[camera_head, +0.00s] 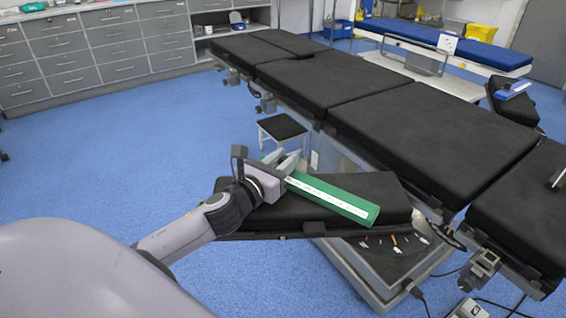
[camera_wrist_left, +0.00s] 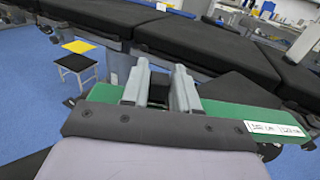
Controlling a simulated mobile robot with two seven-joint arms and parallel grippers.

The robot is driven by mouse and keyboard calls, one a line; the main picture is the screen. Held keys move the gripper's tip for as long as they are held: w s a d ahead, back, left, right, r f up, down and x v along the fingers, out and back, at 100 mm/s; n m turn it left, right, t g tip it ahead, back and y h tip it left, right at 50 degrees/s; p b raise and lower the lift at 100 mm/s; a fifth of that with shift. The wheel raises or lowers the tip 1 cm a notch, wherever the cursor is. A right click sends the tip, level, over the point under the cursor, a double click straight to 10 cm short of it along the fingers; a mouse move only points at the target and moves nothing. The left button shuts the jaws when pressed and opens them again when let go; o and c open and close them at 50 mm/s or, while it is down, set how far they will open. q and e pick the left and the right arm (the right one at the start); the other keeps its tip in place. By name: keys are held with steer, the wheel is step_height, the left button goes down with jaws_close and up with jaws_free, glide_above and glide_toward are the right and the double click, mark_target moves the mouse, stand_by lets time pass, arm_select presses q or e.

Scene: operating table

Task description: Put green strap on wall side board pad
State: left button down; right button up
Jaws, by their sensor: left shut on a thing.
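The green strap (camera_head: 338,199), a flat band with a white label, shows at the head view's lower middle. My left gripper (camera_head: 284,161) is shut on its left end. In the wrist view the strap (camera_wrist_left: 228,112) passes between the two fingers of the left gripper (camera_wrist_left: 160,88) and extends to both sides. A black board pad (camera_head: 375,190) lies under or just behind the strap; I cannot tell whether they touch. A second black board pad (camera_head: 515,106) is on the table's far side with a blue strap (camera_head: 514,91) on it. My right gripper is not seen.
The black operating table (camera_head: 420,135) runs diagonally beside the near pad. A small stool (camera_head: 283,128) stands behind my gripper. Grey drawer cabinets (camera_head: 65,50) line the back left. Blue floor (camera_head: 130,140) is clear at left. A blue-topped trolley (camera_head: 440,42) stands at the back.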

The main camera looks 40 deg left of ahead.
arm_select(q)
steer(key=c, duration=1)
jaws_free()
steer(key=shift+o, duration=0.7)
steer(key=shift+s, duration=0.5)
steer(key=s, duration=1.1)
steer(key=shift+b, duration=0.3)
steer(key=shift+s, duration=0.1)
